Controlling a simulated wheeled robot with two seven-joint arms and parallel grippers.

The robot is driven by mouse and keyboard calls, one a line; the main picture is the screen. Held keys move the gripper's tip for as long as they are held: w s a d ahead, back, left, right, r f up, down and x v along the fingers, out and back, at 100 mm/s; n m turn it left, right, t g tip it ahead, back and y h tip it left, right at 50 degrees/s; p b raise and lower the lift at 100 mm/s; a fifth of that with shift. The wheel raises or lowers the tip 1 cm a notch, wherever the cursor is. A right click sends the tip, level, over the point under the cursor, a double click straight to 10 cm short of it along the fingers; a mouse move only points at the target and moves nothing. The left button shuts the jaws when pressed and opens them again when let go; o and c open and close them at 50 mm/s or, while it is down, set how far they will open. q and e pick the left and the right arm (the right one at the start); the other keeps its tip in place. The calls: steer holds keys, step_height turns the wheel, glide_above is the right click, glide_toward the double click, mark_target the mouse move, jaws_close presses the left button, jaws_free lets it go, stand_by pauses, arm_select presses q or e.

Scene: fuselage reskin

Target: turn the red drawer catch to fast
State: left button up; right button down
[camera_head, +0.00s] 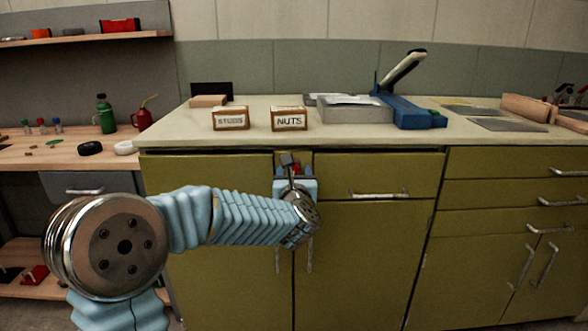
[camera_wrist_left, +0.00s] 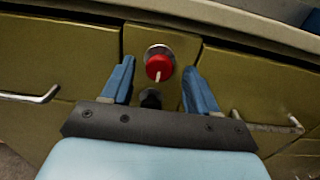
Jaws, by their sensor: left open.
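The red drawer catch (camera_wrist_left: 159,67) is a round red knob with a pale pointer line, on a metal disc set in the narrow green panel between two drawers. The pointer points roughly downward in the left wrist view. My left gripper (camera_wrist_left: 160,84) is open, with one blue finger on each side of the knob in that view and gaps to both. I cannot tell how near the fingertips are to the panel. In the head view my left gripper (camera_head: 294,165) is at the cabinet front, and a bit of the red catch (camera_head: 296,168) shows between its fingers. My right gripper is not in view.
The green drawer (camera_head: 380,175) with a bar handle is right of the catch, under the counter edge. Two labelled boxes, one reading NUTS (camera_head: 289,119), stand on the counter (camera_head: 190,125) above. A blue machine (camera_head: 408,112) stands farther right.

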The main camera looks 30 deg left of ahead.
arm_select(q)
steer(key=shift+w+a, duration=0.3)
steer(key=shift+w, duration=0.2)
steer(key=c, duration=1)
